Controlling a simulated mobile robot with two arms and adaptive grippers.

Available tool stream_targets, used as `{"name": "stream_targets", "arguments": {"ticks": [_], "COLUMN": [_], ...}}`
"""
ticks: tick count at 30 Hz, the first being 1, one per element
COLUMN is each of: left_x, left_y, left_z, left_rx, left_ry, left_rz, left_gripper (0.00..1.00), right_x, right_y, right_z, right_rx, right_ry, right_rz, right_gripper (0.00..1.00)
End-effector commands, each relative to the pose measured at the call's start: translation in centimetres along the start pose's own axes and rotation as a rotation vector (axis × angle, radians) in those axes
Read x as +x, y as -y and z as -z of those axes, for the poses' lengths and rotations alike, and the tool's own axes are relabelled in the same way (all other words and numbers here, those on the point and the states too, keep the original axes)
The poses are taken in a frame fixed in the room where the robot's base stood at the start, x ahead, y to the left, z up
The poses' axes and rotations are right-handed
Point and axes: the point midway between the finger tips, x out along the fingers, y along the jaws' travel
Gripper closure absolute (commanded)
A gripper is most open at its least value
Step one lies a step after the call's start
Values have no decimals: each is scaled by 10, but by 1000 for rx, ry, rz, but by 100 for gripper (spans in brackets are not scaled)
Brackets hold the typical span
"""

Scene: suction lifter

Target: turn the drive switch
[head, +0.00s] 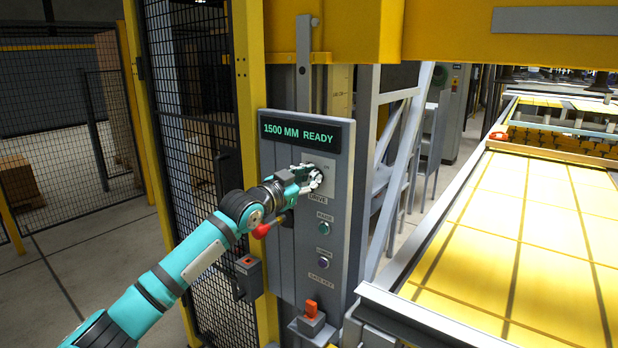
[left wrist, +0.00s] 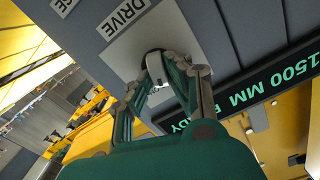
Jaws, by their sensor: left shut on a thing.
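The drive switch (left wrist: 156,68) is a small knob on a light square plate marked DRIVE, on the grey control panel (head: 281,268). My left gripper (head: 316,179) is at this plate in the head view, its arm coming in from the lower left. In the left wrist view my left gripper (left wrist: 165,75) has its two fingers closed around the knob, one on each side. The fingers hide part of the knob and its markings. The display (head: 300,134) above it reads "1500 MM READY". My right gripper is not in view.
A red-ended handle (head: 262,231) sits just left of the panel. A mesh fence (head: 195,130) stands left. A yellow-topped table (head: 520,240) lies right.

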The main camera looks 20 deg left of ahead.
Motion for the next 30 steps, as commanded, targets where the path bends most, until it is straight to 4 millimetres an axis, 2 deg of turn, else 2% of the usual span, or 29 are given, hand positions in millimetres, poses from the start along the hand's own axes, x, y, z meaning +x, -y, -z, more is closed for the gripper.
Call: {"name": "stream_targets", "arguments": {"ticks": [6,15,30], "left_x": [0,0,0], "left_y": [-1,-2,-4], "left_z": [0,-1,-3], "left_rx": [192,382,479], "left_ry": [4,3,4], "left_rz": [-1,-2,-2], "left_gripper": [100,100,100], "right_x": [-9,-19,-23], "right_y": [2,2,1], "right_z": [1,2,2], "right_rx": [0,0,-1], "right_ry": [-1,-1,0], "right_rz": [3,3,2], "right_gripper": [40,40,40]}}
